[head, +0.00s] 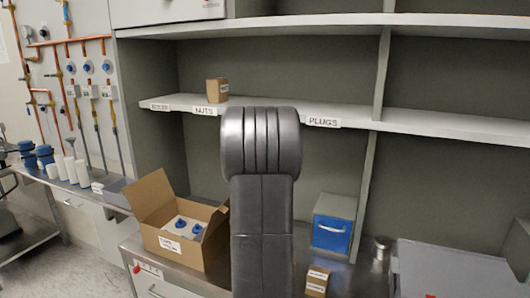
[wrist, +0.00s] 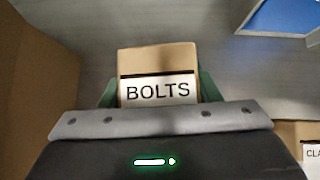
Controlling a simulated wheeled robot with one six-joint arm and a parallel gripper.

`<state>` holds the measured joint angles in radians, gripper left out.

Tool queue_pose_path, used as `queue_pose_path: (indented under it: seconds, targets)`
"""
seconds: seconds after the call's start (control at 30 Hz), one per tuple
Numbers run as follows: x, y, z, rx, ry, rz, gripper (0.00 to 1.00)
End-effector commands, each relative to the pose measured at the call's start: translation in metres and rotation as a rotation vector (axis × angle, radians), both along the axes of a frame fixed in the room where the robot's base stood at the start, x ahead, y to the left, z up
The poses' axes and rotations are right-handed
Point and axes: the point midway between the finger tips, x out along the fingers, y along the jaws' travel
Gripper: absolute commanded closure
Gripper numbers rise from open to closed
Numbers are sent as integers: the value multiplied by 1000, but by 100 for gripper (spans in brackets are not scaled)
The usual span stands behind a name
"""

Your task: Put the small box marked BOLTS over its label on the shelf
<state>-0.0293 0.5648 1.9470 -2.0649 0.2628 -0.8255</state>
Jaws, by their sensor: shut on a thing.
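The small cardboard box marked BOLTS (wrist: 160,62) shows in the wrist view with its white label facing me. My gripper (wrist: 159,90) is shut on it, with a green finger on each side. Below the box I see the grey metal counter; I cannot tell whether the box touches it. In the head view my arm hides the gripper and the box. The shelf (head: 410,120) carries a NUTS label (head: 204,110), a PLUGS label (head: 323,122) and a left label (head: 160,107) too small to read. I see no BOLTS label; my arm covers the shelf edge between NUTS and PLUGS.
A small box (head: 217,90) stands above the NUTS label. An open carton (head: 185,250) holds blue-capped things on the counter. A blue-fronted bin (head: 333,228), a metal can (head: 382,247) and small boxes (head: 316,282) stand to the right. The shelf above PLUGS is clear.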

Motion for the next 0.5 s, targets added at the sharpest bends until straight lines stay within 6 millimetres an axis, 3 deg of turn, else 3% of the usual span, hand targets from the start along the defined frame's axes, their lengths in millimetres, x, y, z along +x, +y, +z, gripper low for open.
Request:
queue_pose_path:
  seconds: [0.03,0.23,0.3,0.5]
  targets:
    - [0,0,15,1,-2,0,77]
    - [0,0,39,1,-2,0,77]
    - [0,0,20,0,0,0,77]
    - [0,0,-9,-1,0,-1,77]
